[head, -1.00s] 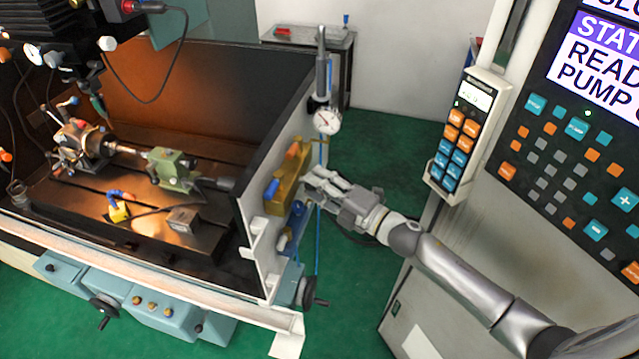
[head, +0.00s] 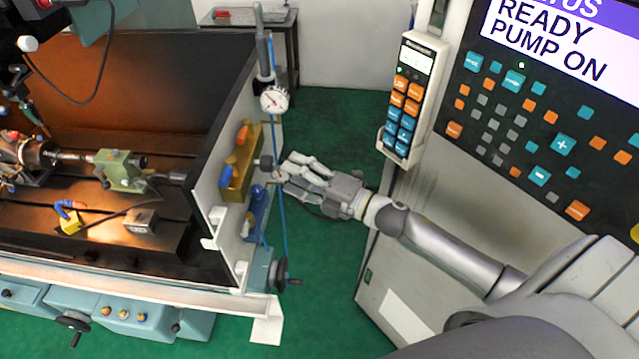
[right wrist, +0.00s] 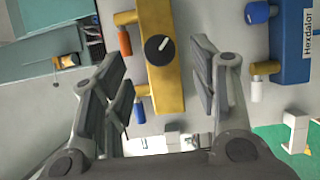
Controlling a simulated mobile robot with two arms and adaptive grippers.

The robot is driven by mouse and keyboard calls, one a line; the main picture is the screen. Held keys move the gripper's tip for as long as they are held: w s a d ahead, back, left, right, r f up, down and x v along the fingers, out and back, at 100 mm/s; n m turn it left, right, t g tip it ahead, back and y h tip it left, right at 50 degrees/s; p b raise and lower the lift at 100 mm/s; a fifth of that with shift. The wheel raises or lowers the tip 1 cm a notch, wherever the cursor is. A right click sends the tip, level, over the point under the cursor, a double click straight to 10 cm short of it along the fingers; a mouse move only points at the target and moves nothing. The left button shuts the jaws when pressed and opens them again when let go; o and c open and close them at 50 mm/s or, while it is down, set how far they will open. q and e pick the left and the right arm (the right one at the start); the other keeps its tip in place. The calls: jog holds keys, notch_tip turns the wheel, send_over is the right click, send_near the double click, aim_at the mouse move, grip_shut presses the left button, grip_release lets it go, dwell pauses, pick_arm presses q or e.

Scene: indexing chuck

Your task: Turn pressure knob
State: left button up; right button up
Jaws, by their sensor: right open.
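The pressure knob (right wrist: 161,50) is round and black with a white mark, on the face of a yellow block (right wrist: 172,95) in the right wrist view. The mark leans a little right of upright. In the head view the dark knob (head: 266,163) sticks out from the yellow block (head: 234,180) on the enclosure's side panel. My right gripper (head: 283,170) is open just right of the knob. In the right wrist view its fingers stand on either side of the knob, apart from it, with nothing held. My left gripper is not seen.
A dial gauge (head: 274,99) hangs above the block, with a blue hose (head: 280,215) beside it. A blue unit (right wrist: 291,45) sits right of the block. The control cabinet (head: 440,215) with a pendant (head: 407,105) stands right of my arm. Green floor lies between.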

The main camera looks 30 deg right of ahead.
jog(key=v, duration=0.6)
jog(key=shift+s+d, duration=0.1)
dwell(0.4)
jog(key=d+f+m+h+b, duration=0.2)
jog(key=d+f+m+h, duration=0.15)
jog(key=f, duration=0.75)
jog(key=d+f+m+h+b, duration=0.25)
jog(key=d+f+m, duration=0.2)
jog(key=f, duration=0.65)
jog(key=s+d+f+m+g+h+b, duration=0.1)
jog(key=s+f+m+g+h, duration=0.2)
jog(key=f, duration=0.6)
jog(key=s+f+m+g+b, duration=0.1)
jog(key=s+f+m, duration=0.3)
jog(key=f, duration=0.5)
jog(key=s+a+f+m+g+h+b, duration=0.1)
jog(key=s+a+f+m+g+b, duration=0.15)
jog(key=s+f, duration=0.65)
jog(key=s+a+f+m+g+b, duration=0.1)
jog(key=s+f+m+g, duration=0.15)
jog(key=s+f, duration=0.65)
jog(key=s+a+f+m+g+b, duration=0.1)
jog(key=s+a+f+g, duration=0.1)
jog(key=s, duration=0.5)
jog(key=s+a+f+m+g, duration=0.1)
jog(key=s+a+f+g, duration=0.2)
jog(key=s+f, duration=0.3)
jog(key=shift+s+a+b, duration=0.4)
jog(key=shift+s+a, duration=0.2)
jog(key=shift+s, duration=0.6)
